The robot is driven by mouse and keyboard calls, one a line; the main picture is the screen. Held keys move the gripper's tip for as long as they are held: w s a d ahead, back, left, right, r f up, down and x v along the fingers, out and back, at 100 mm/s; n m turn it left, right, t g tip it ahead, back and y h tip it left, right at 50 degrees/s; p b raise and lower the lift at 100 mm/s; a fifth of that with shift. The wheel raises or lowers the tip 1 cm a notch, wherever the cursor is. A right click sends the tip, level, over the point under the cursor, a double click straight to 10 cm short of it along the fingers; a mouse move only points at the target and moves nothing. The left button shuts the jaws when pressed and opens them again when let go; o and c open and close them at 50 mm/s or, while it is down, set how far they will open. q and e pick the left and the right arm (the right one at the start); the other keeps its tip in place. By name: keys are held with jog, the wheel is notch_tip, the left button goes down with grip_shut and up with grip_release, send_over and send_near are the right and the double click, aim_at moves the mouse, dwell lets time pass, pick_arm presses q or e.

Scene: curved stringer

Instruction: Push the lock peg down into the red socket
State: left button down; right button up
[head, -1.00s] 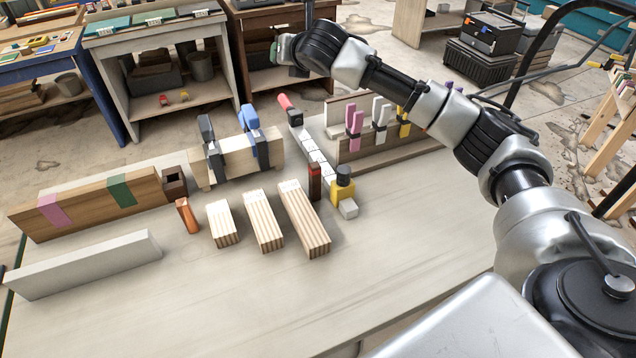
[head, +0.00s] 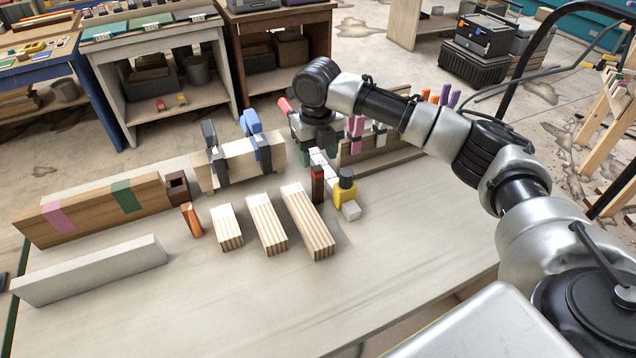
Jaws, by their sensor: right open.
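An upright dark peg-like block with a red top (head: 317,184) stands beside the yellow clamp head (head: 346,193) on the bench. A dark reddish-brown box with a square opening (head: 177,187) sits at the right end of the striped wooden beam. I cannot tell for certain which of these are the lock peg and the red socket. My right gripper (head: 317,153) is open and points down over the pale segmented clamp bar, behind the red-topped block. Its fingertips are partly unclear. My left gripper is out of view.
A clamped pale block (head: 240,164) stands left of my right gripper. A wooden rack with coloured clamps (head: 357,150) stands close on the right. Several striped wood blocks (head: 307,222) lie in front. The bench's front right (head: 400,260) is clear.

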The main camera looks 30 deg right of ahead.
aim_at(318, 168)
notch_tip(318, 168, down, 5)
jog(key=shift+s+r+p, duration=0.1)
jog(key=shift+p, duration=0.8)
jog(key=shift+f, duration=0.45)
jog(key=shift+c, duration=0.3)
grip_shut()
